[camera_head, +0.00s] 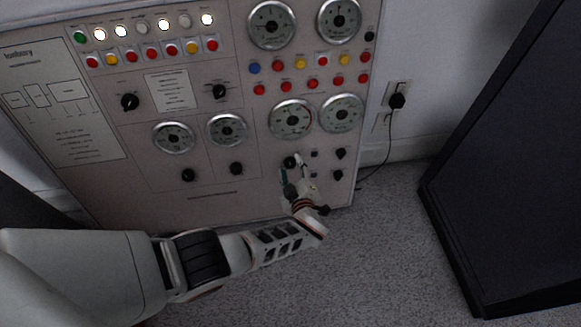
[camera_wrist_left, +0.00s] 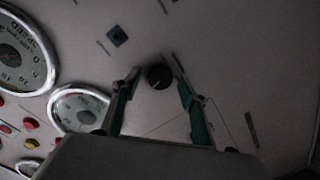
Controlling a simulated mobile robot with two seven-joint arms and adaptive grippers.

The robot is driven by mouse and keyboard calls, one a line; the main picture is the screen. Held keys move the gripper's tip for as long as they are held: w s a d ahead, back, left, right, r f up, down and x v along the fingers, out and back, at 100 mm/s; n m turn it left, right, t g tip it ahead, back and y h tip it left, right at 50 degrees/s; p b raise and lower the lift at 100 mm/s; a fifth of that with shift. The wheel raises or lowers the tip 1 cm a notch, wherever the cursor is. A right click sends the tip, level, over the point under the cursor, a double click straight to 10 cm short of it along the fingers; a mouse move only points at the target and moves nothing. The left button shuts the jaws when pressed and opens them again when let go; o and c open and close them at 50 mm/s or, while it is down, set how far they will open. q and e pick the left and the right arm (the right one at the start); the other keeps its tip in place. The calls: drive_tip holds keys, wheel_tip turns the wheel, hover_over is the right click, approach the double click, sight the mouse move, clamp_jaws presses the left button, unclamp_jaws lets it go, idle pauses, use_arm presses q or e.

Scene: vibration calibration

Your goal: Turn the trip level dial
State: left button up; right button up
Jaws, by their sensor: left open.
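A grey control panel (camera_head: 225,190) stands against the wall. A small round black dial (camera_head: 290,161) sits low on its right part; its label cannot be read. My left gripper (camera_head: 294,172) is at this dial. In the left wrist view my left gripper (camera_wrist_left: 158,90) is open, with its green-padded fingers apart on either side of the dial. A gap shows between each finger and the dial, so neither seems to touch it. My right gripper is not in view.
Black knobs (camera_head: 340,154) sit just right of the dial, and round gauges (camera_head: 291,118) are above it. A wall outlet (camera_head: 397,97) with a plugged cable is right of the panel. A large dark cabinet (camera_head: 510,150) stands at the right. Grey floor lies between.

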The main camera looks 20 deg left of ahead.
use_arm(q)
drive_tip(key=c, duration=1.1)
drive_tip(key=n, duration=0.2)
drive_tip(key=shift+r+n, duration=0.1)
drive_tip(key=shift+n, duration=0.2)
drive_tip(key=shift+a+n+t+h, duration=0.1)
drive_tip(key=shift+n+t+h, duration=0.2)
drive_tip(key=shift+n, duration=1.2)
drive_tip(key=o, duration=1.1)
